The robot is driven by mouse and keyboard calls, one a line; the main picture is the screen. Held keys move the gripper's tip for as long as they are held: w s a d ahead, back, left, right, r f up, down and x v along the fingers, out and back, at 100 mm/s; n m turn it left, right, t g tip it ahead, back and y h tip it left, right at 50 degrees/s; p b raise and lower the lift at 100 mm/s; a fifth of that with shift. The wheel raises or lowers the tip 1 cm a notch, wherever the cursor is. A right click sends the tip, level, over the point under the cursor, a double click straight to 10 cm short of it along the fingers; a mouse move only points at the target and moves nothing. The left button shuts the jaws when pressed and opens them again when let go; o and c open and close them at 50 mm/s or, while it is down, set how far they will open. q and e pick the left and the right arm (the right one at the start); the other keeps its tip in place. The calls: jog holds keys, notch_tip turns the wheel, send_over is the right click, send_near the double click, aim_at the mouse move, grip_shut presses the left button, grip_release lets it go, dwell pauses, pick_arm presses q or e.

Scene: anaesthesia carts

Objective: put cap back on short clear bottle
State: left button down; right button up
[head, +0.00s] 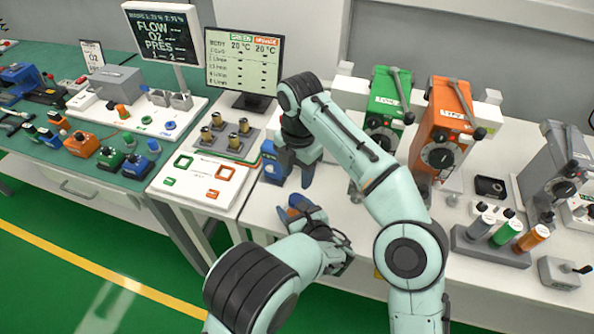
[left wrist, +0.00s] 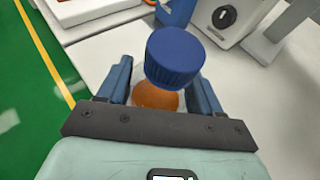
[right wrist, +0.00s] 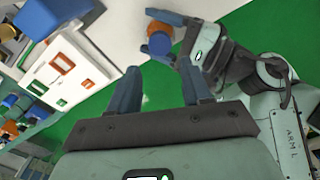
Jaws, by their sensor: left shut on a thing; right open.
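My left gripper (head: 299,214) is shut on a short bottle with orange contents (left wrist: 157,100), low over the white table. A ribbed blue cap (left wrist: 174,58) shows at the bottle's top, upright and a little off-centre in the left wrist view; I cannot tell whether it is seated. The blue cap (right wrist: 160,43) and orange bottle (right wrist: 157,29) also show in the right wrist view, between the left fingers. My right gripper (head: 297,178) is open and empty, pointing down above and behind the left gripper. Its fingers (right wrist: 157,84) are apart from the cap.
A blue dial unit (head: 271,161) stands close beside my right gripper. A white panel with red and green squares (head: 199,180) lies to the left. Green (head: 385,105) and orange (head: 441,135) vaporizers stand behind the right arm. White table is bare around the left gripper.

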aim_at(296, 198)
jog(key=shift+f, duration=0.1)
jog(key=shift+a+f, duration=0.1)
jog(key=shift+f, duration=3.85)
jog(key=shift+c, duration=0.4)
